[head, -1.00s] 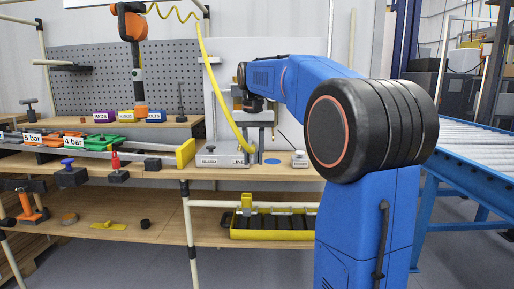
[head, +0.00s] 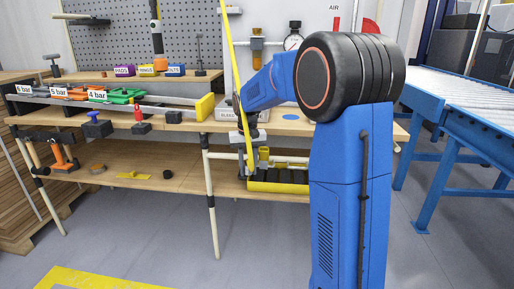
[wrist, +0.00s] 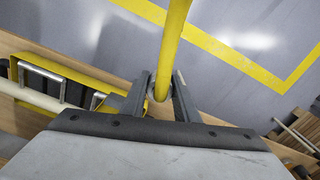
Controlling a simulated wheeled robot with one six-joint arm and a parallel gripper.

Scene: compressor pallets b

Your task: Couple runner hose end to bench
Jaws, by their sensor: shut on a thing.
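The yellow hose (head: 233,72) runs down from the top of the head view, almost straight, in front of the bench. My gripper (wrist: 161,92) is shut on the hose (wrist: 174,42) in the wrist view, with one finger on each side of it. The bench top (head: 180,123) is wooden.
A yellow bin (head: 278,187) stands on the lower shelf (head: 190,178). A pressure gauge (head: 293,40) is on the back panel. Red, blue and black tools stand along the bench. A blue roller conveyor (head: 468,90) is at the right.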

